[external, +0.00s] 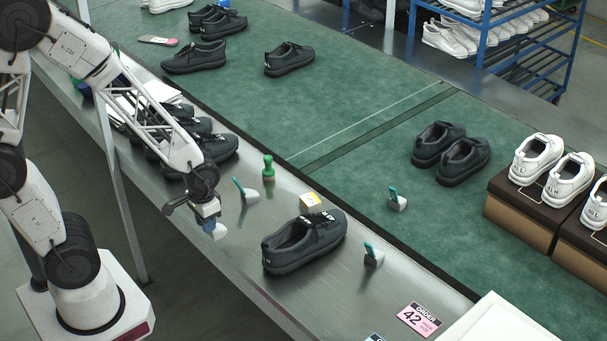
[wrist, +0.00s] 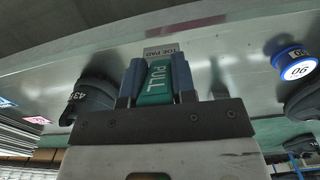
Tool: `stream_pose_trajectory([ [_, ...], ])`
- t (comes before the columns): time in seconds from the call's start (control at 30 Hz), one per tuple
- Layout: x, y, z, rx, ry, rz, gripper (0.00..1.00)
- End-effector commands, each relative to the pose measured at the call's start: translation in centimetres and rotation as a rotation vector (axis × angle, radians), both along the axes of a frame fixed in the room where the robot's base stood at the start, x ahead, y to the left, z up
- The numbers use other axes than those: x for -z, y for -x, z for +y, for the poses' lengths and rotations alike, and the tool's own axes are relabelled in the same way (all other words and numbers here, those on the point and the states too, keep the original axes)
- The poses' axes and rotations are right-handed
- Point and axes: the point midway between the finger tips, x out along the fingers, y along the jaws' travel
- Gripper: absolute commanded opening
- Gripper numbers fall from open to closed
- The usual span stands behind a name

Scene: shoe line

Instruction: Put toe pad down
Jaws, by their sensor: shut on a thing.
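My gripper (external: 208,220) is shut on a toe pad (external: 219,232), a pale block with a teal tab, near the bench's front edge. In the wrist view, the tab (wrist: 155,84) marked PULL is between the two blue fingers, and the toe pad's label (wrist: 161,50) shows beyond it. I cannot tell whether the pad touches the steel bench (wrist: 225,45). A dark shoe (external: 305,243) stands on the bench to the right of my gripper, apart from it; it also shows at the left in the wrist view (wrist: 90,103).
Similar teal-tabbed pieces stand behind my gripper (external: 247,192), right of the shoe (external: 373,255) and on the green belt's edge (external: 397,201). A green-handled tool (external: 268,168) stands farther back. Several dark shoes (external: 205,150) are at left. A pink order card (external: 419,319) lies front right.

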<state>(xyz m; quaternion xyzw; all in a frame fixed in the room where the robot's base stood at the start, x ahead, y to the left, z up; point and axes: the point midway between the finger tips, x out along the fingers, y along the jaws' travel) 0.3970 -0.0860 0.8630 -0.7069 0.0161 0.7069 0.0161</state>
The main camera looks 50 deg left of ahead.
Motion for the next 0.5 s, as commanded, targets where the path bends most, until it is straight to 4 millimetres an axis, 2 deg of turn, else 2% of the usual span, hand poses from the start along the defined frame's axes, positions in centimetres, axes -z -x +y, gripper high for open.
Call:
stream_pose_trajectory([
  [0.17, -0.2, -0.9, -0.2, -0.006, 0.000, 0.001, 0.02],
  [0.27, -0.4, -2.2, -0.4, -0.016, 0.000, 0.000, 0.02],
  [0.5, -1.4, -7.4, -1.4, -0.055, 0.000, 0.000, 0.02],
])
